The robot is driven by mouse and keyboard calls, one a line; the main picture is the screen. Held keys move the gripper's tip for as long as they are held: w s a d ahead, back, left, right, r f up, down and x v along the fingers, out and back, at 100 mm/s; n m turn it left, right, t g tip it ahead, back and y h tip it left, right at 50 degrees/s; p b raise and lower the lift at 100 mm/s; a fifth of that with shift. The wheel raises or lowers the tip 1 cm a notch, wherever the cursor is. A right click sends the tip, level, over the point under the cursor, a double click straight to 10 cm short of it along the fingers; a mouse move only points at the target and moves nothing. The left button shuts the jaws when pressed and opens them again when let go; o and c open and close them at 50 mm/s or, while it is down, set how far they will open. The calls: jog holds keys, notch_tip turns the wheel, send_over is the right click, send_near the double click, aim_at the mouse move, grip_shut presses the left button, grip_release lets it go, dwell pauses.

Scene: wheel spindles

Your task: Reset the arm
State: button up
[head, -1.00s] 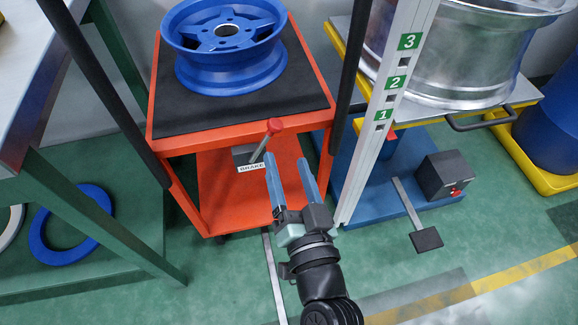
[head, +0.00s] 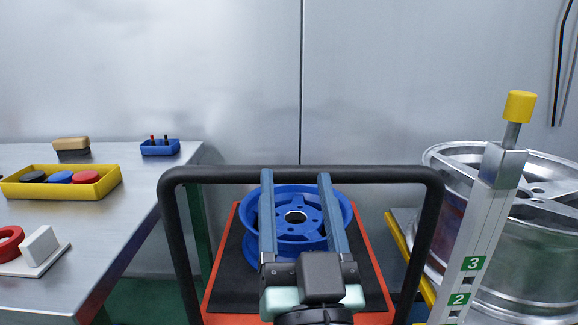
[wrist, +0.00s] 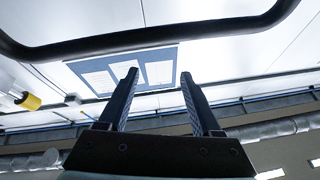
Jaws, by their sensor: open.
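My gripper (head: 296,178) is in the middle of the head view, its two long blue-grey fingers parallel and well apart, with nothing between them. It appears in front of the cart's black handle and the blue wheel as seen from the head. In the wrist view my gripper (wrist: 160,80) points upward toward the ceiling, open and empty. The wrist view also shows the dark handle bar (wrist: 120,42) crossing above the fingertips and a blue-framed board (wrist: 150,68) beyond.
A blue wheel (head: 336,232) lies on the orange cart (head: 376,285) behind a black handle (head: 434,230). On the left, a metal table (head: 130,215) carries a yellow tray (head: 108,182) and a blue bin (head: 160,148). On the right stand a numbered post (head: 482,228) and a large silver wheel (head: 540,250).

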jog(key=s+a+r+n+t+h+p, duration=0.15)
jog(key=s+r, duration=0.35)
jog(key=r, duration=0.6)
jog(key=s+d+r+m+t+h+p, duration=0.1)
jog(key=s+r+t, duration=0.25)
jog(key=r, duration=0.75)
notch_tip(320, 180, up, 37)
jog(key=p, duration=3.7)
jog(key=shift+a+f+g, duration=0.15)
jog(key=shift+a+g, duration=0.15)
jog(key=shift+n+y, duration=0.25)
jog(key=shift+c, duration=1.3)
